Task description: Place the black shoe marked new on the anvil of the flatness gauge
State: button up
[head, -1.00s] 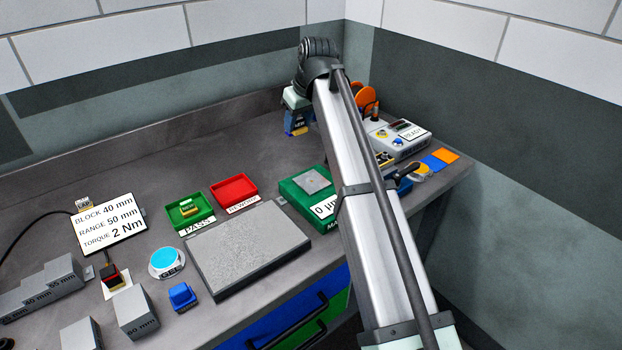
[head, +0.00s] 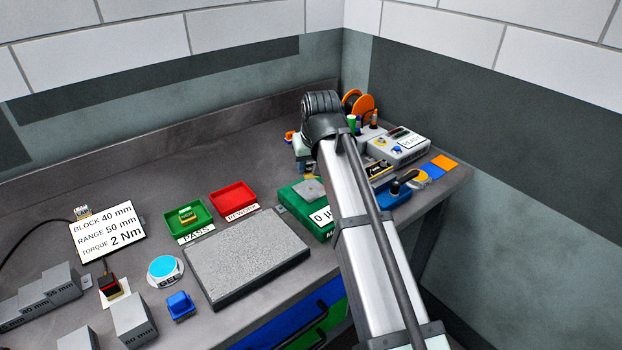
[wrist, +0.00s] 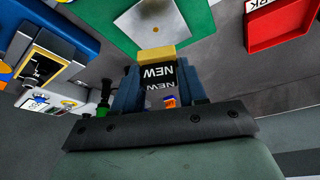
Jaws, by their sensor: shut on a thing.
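The black shoe marked NEW (wrist: 158,77) has a yellow end and is held between the blue fingers of my gripper (wrist: 158,90) in the wrist view. The flatness gauge (head: 292,206) is a green box with a 0 µm display, right of centre in the head view. Its grey anvil plate (head: 309,190) is bare, and shows beyond the shoe in the wrist view (wrist: 155,25). The shoe appears short of the plate; I cannot tell its height. In the head view my arm hides the fingers and shoe.
A red REWORK tray (head: 233,196) and a green PASS tray (head: 188,228) holding a yellow-topped NEW piece stand left of the gauge. A grey granite slab (head: 245,255) lies in front. A grey instrument box (head: 408,150) and blue device (head: 390,197) stand at the right.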

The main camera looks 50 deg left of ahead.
aim_at(311, 189)
jog(key=shift+f, duration=2.2)
jog(key=shift+f, duration=0.1)
jog(key=o, duration=1)
jog(key=shift+o, duration=0.2)
jog(key=v, duration=1.2)
